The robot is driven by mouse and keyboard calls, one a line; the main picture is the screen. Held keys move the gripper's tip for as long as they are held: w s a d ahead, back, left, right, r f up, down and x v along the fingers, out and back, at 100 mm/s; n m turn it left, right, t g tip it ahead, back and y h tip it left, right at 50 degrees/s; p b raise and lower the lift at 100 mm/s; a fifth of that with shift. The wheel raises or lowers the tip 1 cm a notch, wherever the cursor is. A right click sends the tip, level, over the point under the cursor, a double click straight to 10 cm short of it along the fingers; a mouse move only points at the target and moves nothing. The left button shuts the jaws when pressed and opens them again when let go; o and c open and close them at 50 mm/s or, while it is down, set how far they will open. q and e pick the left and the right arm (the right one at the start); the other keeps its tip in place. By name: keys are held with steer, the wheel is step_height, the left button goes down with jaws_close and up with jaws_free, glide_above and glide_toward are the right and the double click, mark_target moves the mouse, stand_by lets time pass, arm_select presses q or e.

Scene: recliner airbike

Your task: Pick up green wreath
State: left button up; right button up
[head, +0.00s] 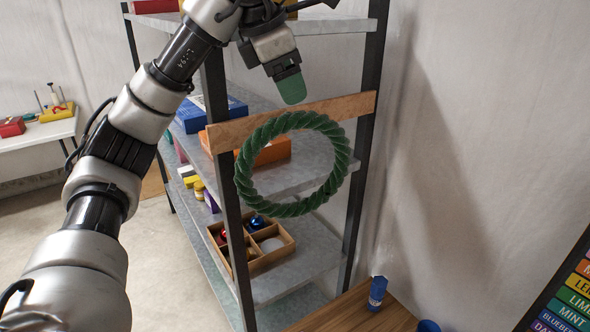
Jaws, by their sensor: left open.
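The green wreath (246,172) is a twisted, rope-like ring. It appears upright at the end of the metal shelf, in front of a wooden board (350,106) fixed across two dark posts. How it is held up there cannot be seen. My left gripper (291,86) is above the wreath, with a green fingertip pointing down towards its top. It is open and appears apart from the wreath, with a small gap in the picture. The other finger is not clearly seen. My right gripper is not in view.
The shelf (325,255) holds a blue box (236,108), an orange box (272,152) and a divided wooden tray (284,252) with ornaments. A wooden surface (350,312) with a blue cylinder (377,293) is below right. A white table (45,132) stands at left.

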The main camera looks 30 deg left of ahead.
mark_target(300, 111)
arm_select(q)
steer(key=x, duration=0.4)
steer(key=shift+w, duration=0.15)
steer(key=shift+w+f+p, duration=0.15)
steer(key=shift+f+p, duration=0.15)
steer(key=shift+f, duration=0.1)
steer(key=p+x, duration=0.1)
steer(key=x, duration=0.2)
steer(key=shift+w+d+f, duration=0.1)
steer(key=shift+f, duration=0.2)
steer(key=shift+w+f, duration=0.25)
steer(key=shift+f, duration=0.2)
steer(key=shift+c, duration=0.3)
steer(key=shift+s+r, duration=0.1)
steer(key=shift+c, duration=1.1)
jaws_close()
